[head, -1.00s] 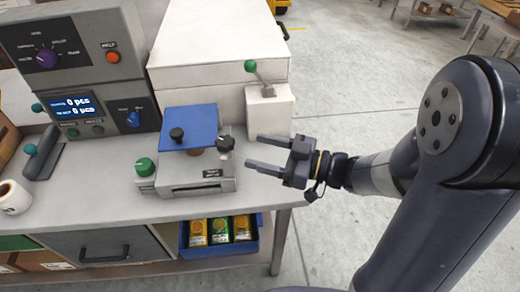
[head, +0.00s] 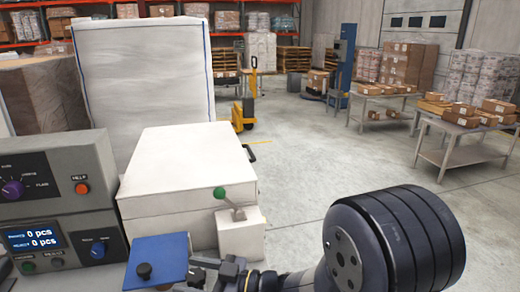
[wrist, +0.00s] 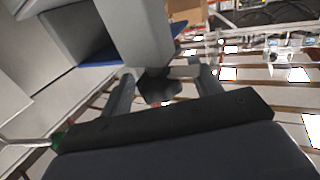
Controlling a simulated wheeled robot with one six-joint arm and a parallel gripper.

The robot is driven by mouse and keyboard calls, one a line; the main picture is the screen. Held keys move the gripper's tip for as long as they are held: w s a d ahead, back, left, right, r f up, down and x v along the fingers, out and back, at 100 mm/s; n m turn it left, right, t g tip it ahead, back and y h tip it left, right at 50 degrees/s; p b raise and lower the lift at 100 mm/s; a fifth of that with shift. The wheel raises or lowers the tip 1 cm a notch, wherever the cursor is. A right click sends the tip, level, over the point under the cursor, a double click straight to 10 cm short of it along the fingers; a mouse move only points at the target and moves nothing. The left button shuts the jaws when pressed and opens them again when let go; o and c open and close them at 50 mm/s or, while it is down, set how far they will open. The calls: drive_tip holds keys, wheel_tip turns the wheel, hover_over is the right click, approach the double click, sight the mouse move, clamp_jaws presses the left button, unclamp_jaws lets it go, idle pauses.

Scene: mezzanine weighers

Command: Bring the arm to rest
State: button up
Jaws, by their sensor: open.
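My gripper (head: 198,268) is at the bottom of the head view, low beside the right edge of the blue plate (head: 157,260) on the bench device. In the wrist view its two fingers (wrist: 164,84) are spread apart. A dark rounded part (wrist: 160,88) shows between them, and I cannot tell whether it is touched. No held object shows. My arm reaches in from the lower right of the head view, and its lower part is cut off by the frame.
A grey control box (head: 55,200) with a lit display stands at left. A white box (head: 185,175) and a small white unit with a green-knobbed lever (head: 220,193) stand behind the blue plate. Open floor (head: 310,165) lies beyond, with tables (head: 465,140) of cartons at right.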

drive_tip(key=shift+w+a, duration=0.15)
drive_tip(key=shift+a, duration=0.65)
drive_tip(key=shift+d, duration=0.15)
